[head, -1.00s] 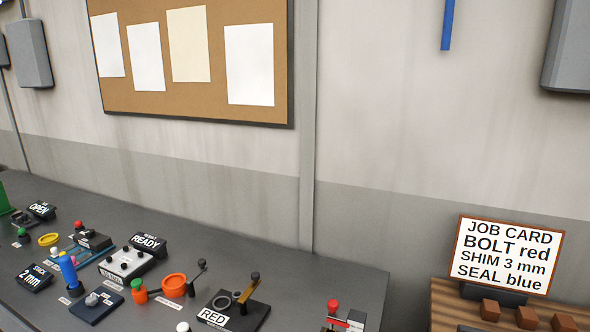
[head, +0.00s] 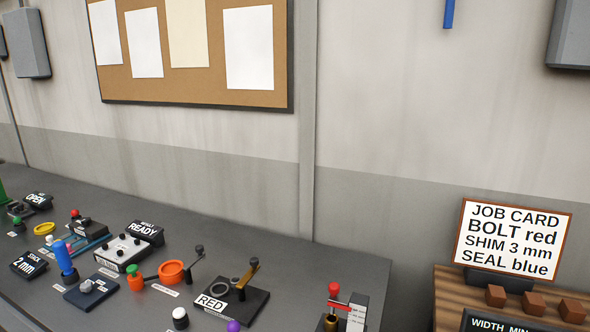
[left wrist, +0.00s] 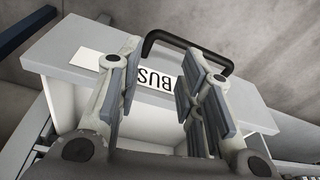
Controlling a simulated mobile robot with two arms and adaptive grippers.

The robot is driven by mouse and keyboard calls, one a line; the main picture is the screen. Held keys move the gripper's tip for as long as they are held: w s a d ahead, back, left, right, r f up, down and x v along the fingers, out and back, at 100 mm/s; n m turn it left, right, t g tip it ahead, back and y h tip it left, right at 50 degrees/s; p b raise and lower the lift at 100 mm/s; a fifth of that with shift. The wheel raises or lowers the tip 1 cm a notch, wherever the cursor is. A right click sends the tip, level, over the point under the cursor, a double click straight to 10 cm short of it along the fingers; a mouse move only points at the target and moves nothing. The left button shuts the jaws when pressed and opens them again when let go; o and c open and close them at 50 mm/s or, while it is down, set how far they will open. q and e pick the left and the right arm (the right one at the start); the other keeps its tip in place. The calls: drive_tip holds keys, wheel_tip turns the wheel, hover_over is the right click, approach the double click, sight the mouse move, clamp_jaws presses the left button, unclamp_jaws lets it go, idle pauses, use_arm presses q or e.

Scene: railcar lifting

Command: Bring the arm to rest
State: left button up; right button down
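My left gripper (left wrist: 160,85) shows in the left wrist view with its two fingers apart and nothing between them. Behind it is a light grey box or drawer front (left wrist: 85,55) with a black handle (left wrist: 190,45) and a label whose readable part is "BUS". I cannot tell whether the fingers touch it. Neither arm shows in the head view, and my right gripper is not in view.
A dark bench (head: 290,262) carries several devices, including a "RED" crank unit (head: 240,300), a "READY" box (head: 122,252) and a red-knobbed lever unit (head: 340,310). A job card (head: 513,240) stands on a wooden surface (head: 450,285) at right. A corkboard (head: 200,92) hangs behind.

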use_arm(q)
drive_tip(key=s+a+f+g+b, duration=0.1)
drive_tip(key=s+a+f+b, duration=0.1)
drive_tip(key=s+f, duration=1.2)
drive_tip(key=shift+s+a+f+b, duration=0.35)
drive_tip(key=shift+f+b, duration=0.3)
drive_tip(key=shift+f, duration=0.25)
